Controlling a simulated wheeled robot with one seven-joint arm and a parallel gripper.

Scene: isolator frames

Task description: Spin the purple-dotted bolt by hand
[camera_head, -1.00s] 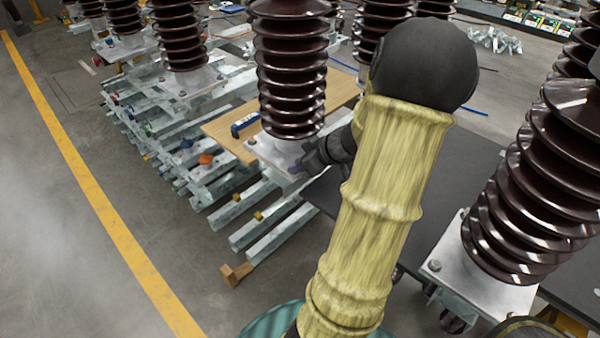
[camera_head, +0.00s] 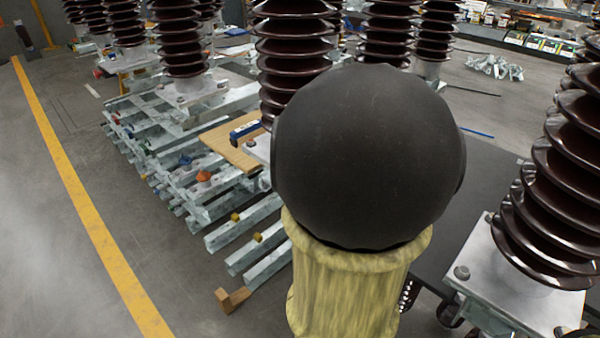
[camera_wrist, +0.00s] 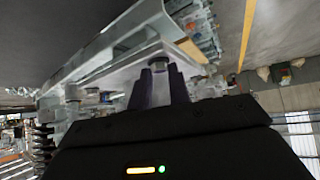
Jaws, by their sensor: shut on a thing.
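In the wrist view my gripper (camera_wrist: 160,80) has its two dark fingers closed around a bolt (camera_wrist: 158,60) at the edge of a pale metal base plate (camera_wrist: 128,76). The bolt's head shows between the fingertips; a purple dot on it cannot be made out clearly. In the head view the gripper and this bolt are hidden behind the dark round joint of my arm. Only a left corner of the base plate (camera_head: 261,146) shows there, under a brown ribbed insulator (camera_head: 292,45).
A wooden board (camera_head: 228,143) with a blue tool (camera_head: 245,131) lies left of the plate. Galvanized steel beams (camera_head: 245,225) stick out below it. Another insulator (camera_head: 570,180) on its own plate (camera_head: 505,265) stands at right. Open floor lies left, along a yellow line (camera_head: 85,205).

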